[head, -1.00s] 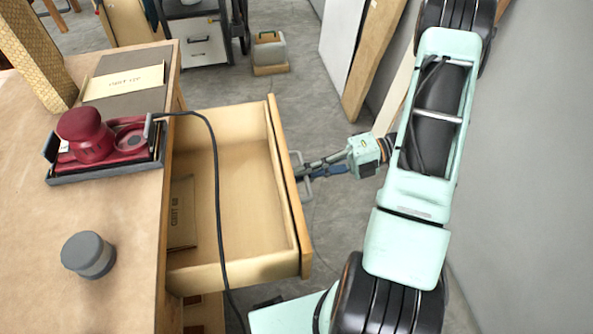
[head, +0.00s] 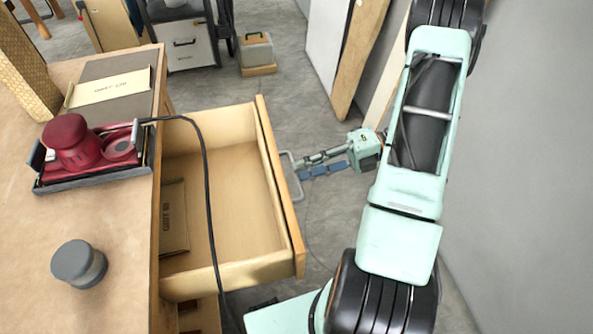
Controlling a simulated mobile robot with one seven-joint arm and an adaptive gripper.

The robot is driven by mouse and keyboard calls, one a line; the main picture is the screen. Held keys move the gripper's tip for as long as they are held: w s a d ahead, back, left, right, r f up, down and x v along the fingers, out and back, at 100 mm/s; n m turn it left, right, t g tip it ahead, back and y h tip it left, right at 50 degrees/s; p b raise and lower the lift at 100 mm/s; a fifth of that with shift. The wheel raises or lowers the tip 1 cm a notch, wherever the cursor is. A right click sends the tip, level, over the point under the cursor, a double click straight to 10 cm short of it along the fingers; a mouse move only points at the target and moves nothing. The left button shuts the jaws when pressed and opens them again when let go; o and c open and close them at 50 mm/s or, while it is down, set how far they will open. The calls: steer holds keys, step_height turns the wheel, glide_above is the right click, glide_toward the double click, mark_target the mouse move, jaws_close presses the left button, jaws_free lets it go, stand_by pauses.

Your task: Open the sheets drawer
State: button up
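The drawer (head: 222,210) stands pulled far out of the workbench (head: 125,225). Inside it, a brown sheet packet (head: 174,222) with printed lettering lies at the left, and the rest of the floor is bare. A grey loop handle (head: 290,174) is on the drawer's front panel. My gripper (head: 301,168) is just right of the handle. Its two fingers are parted with a gap between them, and their tips are by the handle's outer bar. I cannot tell whether they touch it.
A red sander (head: 75,145) sits in a grey tray on the bench, and its black cord (head: 207,190) hangs across the open drawer. A grey round container (head: 78,263) stands nearby. Boards (head: 352,60) lean at the wall.

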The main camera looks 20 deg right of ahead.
steer(key=v, duration=0.9)
steer(key=shift+d, duration=0.25)
